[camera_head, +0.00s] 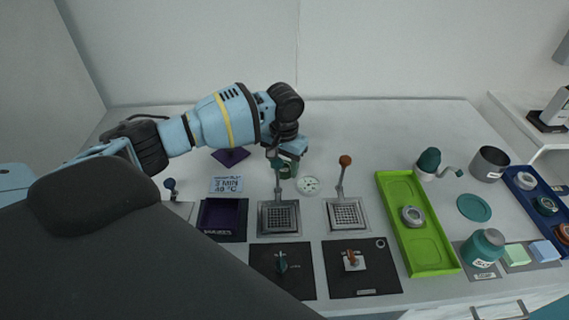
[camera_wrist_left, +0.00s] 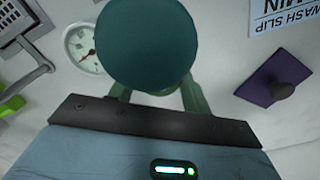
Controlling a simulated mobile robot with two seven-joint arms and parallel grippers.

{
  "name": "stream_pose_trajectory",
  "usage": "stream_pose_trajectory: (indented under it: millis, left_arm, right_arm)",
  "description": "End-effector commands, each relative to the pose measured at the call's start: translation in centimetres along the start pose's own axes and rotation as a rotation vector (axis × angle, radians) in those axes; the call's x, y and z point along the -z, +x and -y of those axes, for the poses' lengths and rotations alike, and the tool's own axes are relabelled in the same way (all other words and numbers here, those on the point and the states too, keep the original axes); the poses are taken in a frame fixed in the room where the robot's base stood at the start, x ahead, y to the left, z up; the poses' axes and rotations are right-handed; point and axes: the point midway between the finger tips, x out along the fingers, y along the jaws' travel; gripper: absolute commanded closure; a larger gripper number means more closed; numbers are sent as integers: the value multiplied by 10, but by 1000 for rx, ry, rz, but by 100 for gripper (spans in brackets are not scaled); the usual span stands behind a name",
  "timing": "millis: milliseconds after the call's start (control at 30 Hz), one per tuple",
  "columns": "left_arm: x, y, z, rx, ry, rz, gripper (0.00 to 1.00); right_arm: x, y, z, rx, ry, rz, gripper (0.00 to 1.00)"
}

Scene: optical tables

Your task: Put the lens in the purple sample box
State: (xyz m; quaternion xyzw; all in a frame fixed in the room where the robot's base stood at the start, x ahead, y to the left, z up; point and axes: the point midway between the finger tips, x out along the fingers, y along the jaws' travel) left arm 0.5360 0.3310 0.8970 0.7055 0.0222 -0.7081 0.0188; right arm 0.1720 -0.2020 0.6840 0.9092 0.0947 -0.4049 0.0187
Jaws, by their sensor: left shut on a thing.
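My left gripper (camera_head: 288,168) is in the back middle of the table in the head view, shut on a teal round thing (camera_wrist_left: 147,45). That thing fills the space between the fingers in the left wrist view; I cannot tell what it is. The open purple sample box (camera_head: 221,214) stands at the front left and looks empty. A purple lid with a knob (camera_head: 230,156) lies behind it, and also shows in the left wrist view (camera_wrist_left: 265,88). A grey ring-shaped piece (camera_head: 413,216), possibly the lens, lies in the green tray (camera_head: 441,245). My right gripper is not in view.
Two square grates with levers (camera_head: 279,217) (camera_head: 347,214) stand right of the purple box. A white dial (camera_head: 308,185) is behind them. Two black control panels (camera_head: 282,270) (camera_head: 362,267) are in front. A blue tray (camera_head: 523,208) holds several ring-shaped pieces at far right. A teal jar (camera_head: 484,247) stands near the front.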

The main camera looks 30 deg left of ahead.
Motion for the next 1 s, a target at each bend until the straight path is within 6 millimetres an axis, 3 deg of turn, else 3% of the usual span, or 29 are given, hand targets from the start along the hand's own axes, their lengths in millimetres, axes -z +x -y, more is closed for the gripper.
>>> stream_pose_trajectory:
  millis: [333, 367, 433, 767, 1000]
  left_arm:
    - [0, 2, -1, -1, 1, -2, 75]
    - [0, 2, -1, -1, 1, -2, 50]
    - [0, 2, -1, -1, 1, -2, 43]
    - [0, -1, 0, 0, 1, -2, 43]
    - [1, -36, 0, -3, 1, -8, 43]
  right_arm:
    - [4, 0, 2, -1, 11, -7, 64]
    - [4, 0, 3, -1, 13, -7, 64]
    - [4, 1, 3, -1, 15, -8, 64]
    - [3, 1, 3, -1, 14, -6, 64]
    - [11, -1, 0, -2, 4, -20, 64]
